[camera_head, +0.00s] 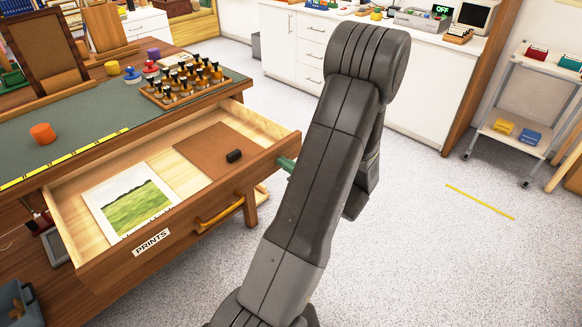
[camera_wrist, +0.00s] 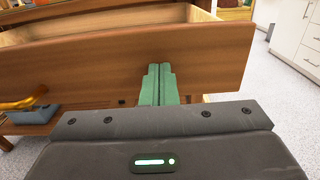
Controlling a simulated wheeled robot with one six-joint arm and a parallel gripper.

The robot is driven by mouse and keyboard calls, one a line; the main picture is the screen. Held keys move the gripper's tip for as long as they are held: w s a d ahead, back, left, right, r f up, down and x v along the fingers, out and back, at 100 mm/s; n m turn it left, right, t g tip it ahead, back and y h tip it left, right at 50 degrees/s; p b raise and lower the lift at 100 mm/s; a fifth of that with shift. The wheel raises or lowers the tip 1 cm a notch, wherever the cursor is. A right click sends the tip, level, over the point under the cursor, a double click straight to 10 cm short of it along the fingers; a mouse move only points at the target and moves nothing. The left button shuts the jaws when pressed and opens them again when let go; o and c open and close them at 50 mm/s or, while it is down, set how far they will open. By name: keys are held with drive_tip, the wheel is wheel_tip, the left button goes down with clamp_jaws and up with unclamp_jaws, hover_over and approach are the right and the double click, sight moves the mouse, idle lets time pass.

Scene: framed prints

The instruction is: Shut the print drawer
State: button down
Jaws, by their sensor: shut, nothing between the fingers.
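The print drawer (camera_head: 164,235) is pulled out of the wooden table, with a PRINTS label and a yellow handle (camera_head: 219,213) on its front. Inside lie a green landscape print (camera_head: 130,205) and a brown board (camera_head: 205,160) with a small dark block (camera_head: 234,156) on it. My gripper (camera_wrist: 158,70) is shut and empty, its green fingers pointing at the drawer front, to the right of the handle. In the head view its green fingertips (camera_head: 286,164) show by the right end of the front. I cannot tell whether they touch it.
The table top (camera_head: 100,115) holds a rack of dark-capped bottles (camera_head: 185,85), an orange pot (camera_head: 42,133) and a yellow ruler. A white cabinet (camera_head: 400,80) stands behind and a trolley (camera_head: 515,135) at right. The speckled floor between is mostly clear.

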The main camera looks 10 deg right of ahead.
sight(215, 124)
drive_tip(key=b+x, duration=0.4)
drive_tip(key=x, duration=3)
drive_tip(key=shift+w+a+f, duration=0.1)
drive_tip(key=shift+a, duration=0.1)
drive_tip(key=shift+w+r, duration=0.1)
drive_tip(key=shift+r, duration=0.15)
drive_tip(key=shift+r, duration=0.1)
